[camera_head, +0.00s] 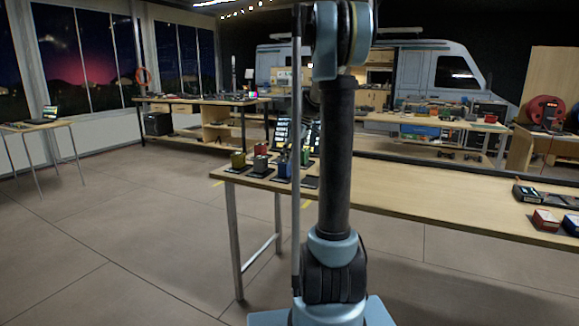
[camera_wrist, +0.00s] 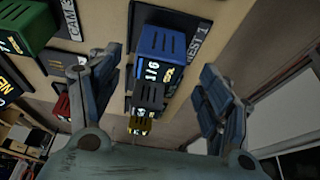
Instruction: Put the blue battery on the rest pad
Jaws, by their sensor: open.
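In the wrist view the blue battery (camera_wrist: 160,45), marked "1/6", stands on a dark pad (camera_wrist: 203,28) whose lettering appears to read "REST 1". My gripper (camera_wrist: 160,64) is open, with one finger to the left of the blue battery and one to the right. Gaps show on both sides, and neither finger appears to touch it. In the head view a blue battery (camera_head: 284,167) shows near the left end of the long table, partly behind a thin post.
In the wrist view a green battery (camera_wrist: 28,24) is at upper left, beside a "CAM 3" plate (camera_wrist: 70,20). A dark grey battery (camera_wrist: 149,94), a yellow one (camera_wrist: 138,126) and a red one (camera_wrist: 62,106) stand close by. The long table's middle (camera_head: 420,195) is clear.

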